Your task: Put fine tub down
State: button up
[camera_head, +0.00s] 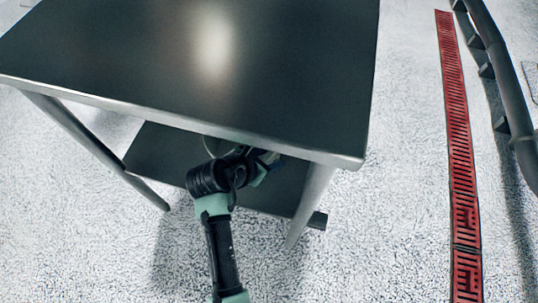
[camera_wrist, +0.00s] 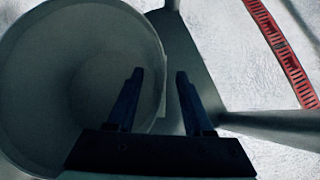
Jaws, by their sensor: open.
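The fine tub (camera_wrist: 70,85) is a round, pale grey, open tub that fills the left of the wrist view. I see down into it and it looks empty. It appears to stand on the lower shelf (camera_wrist: 190,55) of the table. My gripper (camera_wrist: 156,76) is open, with its left finger over the tub's inside and its right finger outside, over the shelf. The tub's right wall lies between the fingers; I cannot tell whether either touches it. In the head view the gripper is mostly hidden under the table top, where only a thin pale curved edge shows.
The steel table top (camera_head: 210,60) is bare and overhangs my arm. Its front legs (camera_head: 310,200) stand on either side of my arm. The lower shelf also shows in the head view (camera_head: 160,155). A red floor grate (camera_head: 460,150) and a dark rail lie to the right.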

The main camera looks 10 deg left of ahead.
jog(key=p+v, duration=0.5)
jog(key=v, duration=0.7)
dwell(0.3)
